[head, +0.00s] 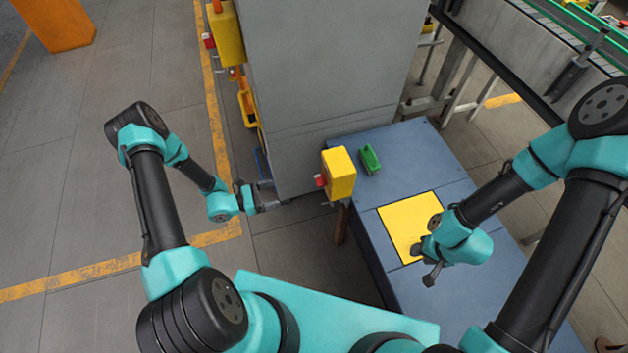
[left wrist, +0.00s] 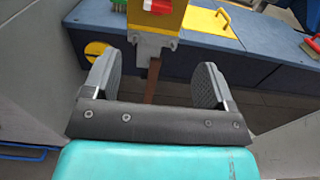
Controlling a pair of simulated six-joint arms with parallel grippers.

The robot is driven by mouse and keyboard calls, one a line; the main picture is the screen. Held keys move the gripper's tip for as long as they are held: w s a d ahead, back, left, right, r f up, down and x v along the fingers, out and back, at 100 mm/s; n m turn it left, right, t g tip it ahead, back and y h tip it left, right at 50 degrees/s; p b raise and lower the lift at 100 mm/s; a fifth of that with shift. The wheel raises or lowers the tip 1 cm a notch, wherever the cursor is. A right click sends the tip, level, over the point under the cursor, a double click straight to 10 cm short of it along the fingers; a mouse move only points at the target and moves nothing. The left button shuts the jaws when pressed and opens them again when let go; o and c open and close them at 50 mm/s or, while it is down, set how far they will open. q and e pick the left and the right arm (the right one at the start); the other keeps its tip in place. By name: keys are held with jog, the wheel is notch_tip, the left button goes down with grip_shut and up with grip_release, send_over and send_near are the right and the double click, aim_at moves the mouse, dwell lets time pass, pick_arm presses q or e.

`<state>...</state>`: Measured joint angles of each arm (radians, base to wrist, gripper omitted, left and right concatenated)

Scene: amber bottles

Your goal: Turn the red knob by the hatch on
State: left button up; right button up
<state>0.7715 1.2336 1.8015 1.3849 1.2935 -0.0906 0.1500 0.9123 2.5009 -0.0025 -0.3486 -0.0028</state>
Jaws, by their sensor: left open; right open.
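The red knob (head: 320,180) sticks out of the left side of a yellow box (head: 340,172) at the left edge of the blue bench. In the left wrist view the knob (left wrist: 158,6) shows at the top edge, partly cut off, on the yellow box above a grey bracket. The yellow hatch (head: 401,218) lies flat in the bench top to the right of the box. My left gripper (head: 273,196) is open and empty, left of the knob and apart from it. My right gripper (head: 424,263) is open and empty over the hatch's near edge.
A green object (head: 370,158) lies on the blue bench (head: 415,155) beside the box. A grey cabinet (head: 310,80) stands behind my left gripper, with yellow fittings on its left side. A brown post (head: 342,225) is under the box. Open floor lies to the left.

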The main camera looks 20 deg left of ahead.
aim_at(318, 180)
pick_arm(q)
jog(key=shift+w, duration=0.15)
jog(key=x, duration=1.7)
jog(key=shift+w+d, duration=0.1)
jog(key=shift+d, duration=0.05)
jog(key=shift+c, duration=0.4)
jog(key=c, duration=0.8)
jog(key=shift+c, duration=0.2)
